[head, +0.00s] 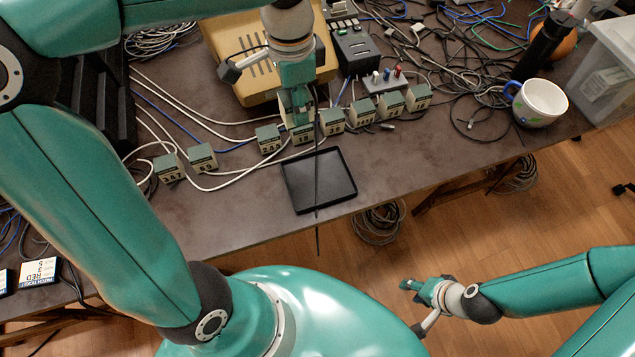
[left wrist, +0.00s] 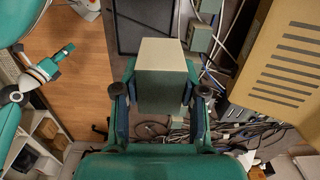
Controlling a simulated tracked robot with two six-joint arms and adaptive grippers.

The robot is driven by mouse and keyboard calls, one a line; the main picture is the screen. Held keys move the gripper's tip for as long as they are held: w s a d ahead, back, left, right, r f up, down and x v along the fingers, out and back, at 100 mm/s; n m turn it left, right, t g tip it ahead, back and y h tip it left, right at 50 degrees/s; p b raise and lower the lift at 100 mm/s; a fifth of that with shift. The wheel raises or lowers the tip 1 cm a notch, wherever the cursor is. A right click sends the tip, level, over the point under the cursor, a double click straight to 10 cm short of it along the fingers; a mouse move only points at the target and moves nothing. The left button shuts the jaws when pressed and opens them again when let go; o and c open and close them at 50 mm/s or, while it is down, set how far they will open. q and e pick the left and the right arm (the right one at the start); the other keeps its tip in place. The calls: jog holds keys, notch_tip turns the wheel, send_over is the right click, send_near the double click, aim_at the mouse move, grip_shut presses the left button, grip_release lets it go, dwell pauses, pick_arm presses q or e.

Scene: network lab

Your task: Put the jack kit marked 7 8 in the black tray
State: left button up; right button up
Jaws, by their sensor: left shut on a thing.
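The black tray (head: 337,178) lies empty near the table's front edge, and part of it shows in the left wrist view (left wrist: 130,36). My left gripper (head: 297,112) is behind the tray and points down. It is shut on a small grey-green jack kit (head: 303,136), which fills the middle of the left wrist view (left wrist: 162,80) between the fingers (left wrist: 162,95). The held kit's marking is too small to read. I cannot tell whether it touches the table. My right gripper (head: 424,288) is off the table over the floor; its jaw opening is unclear.
Similar labelled kits stand left (head: 268,138) and right (head: 332,121) of the held one, with more further out on both sides. A thin dark line crosses the tray. White cables (head: 215,187), a beige case (head: 235,45) and a white mug (head: 540,102) are around.

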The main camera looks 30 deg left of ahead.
pick_arm(q)
jog(key=shift+s+a+f, duration=0.1)
jog(key=shift+s+f, duration=0.05)
jog(key=shift+s, duration=0.25)
jog(key=shift+m, duration=0.3)
notch_tip(320, 180, down, 15)
jog(key=shift+r+b, duration=0.1)
jog(key=shift+b, duration=0.6)
jog(key=shift+f, duration=2.15)
jog(key=shift+f+b, duration=0.2)
jog(key=shift+b, duration=0.2)
jog(key=o, duration=1.2)
jog(key=shift+r, duration=0.1)
